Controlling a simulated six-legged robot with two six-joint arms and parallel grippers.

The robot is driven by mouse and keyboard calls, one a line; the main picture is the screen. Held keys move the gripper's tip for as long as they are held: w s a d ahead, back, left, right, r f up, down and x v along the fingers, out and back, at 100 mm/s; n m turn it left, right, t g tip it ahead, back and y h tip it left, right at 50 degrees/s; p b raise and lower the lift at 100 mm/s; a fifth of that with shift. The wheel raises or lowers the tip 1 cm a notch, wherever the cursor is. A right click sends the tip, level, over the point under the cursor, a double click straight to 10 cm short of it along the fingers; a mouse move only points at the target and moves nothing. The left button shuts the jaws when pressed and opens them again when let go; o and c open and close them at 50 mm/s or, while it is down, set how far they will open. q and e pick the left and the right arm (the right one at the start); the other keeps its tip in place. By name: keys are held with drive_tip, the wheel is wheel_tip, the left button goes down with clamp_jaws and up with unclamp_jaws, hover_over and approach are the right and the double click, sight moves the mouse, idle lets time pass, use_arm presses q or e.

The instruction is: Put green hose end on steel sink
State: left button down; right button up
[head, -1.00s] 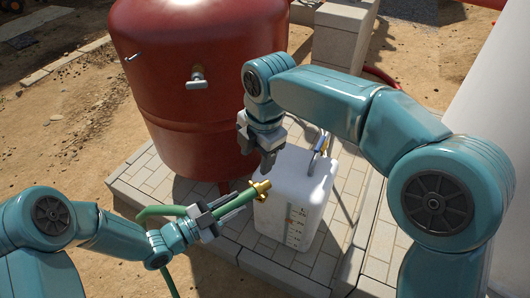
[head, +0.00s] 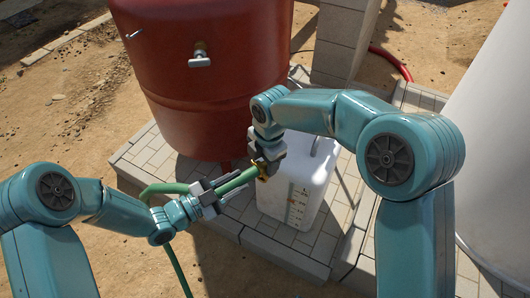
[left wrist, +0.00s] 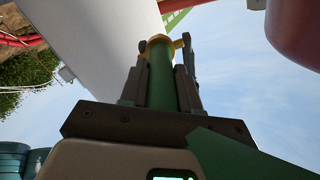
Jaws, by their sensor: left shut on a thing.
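The green hose (head: 238,181) runs through my left gripper (head: 220,190), which is shut on it just behind its end. The yellow brass hose end (head: 262,172) points to the right, above the white jug. In the left wrist view the hose (left wrist: 161,80) lies between the fingers (left wrist: 172,90), with the brass end (left wrist: 158,42) beyond them. My right gripper (head: 268,158) is right at the brass end and partly covers it. Whether its jaws are open or closed on it is unclear. No steel sink is recognisable in these views.
A white jug (head: 298,190) with a scale stands on the paved slab (head: 245,230) below the grippers. A large red tank (head: 205,95) stands behind. A pale cylindrical tank (head: 495,150) is at the right. Sandy ground (head: 65,120) is open at the left.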

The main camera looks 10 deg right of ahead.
use_arm(q)
drive_tip(key=shift+s+d+r, duration=0.1)
use_arm(e)
drive_tip(key=shift+a, duration=0.1)
drive_tip(key=shift+c, duration=0.3)
drive_tip(key=c, duration=1)
use_arm(q)
drive_tip(key=c, duration=1.1)
unclamp_jaws()
use_arm(e)
drive_tip(key=shift+o, duration=0.3)
use_arm(q)
drive_tip(key=o, duration=0.4)
drive_tip(key=shift+c, duration=0.2)
use_arm(e)
clamp_jaws()
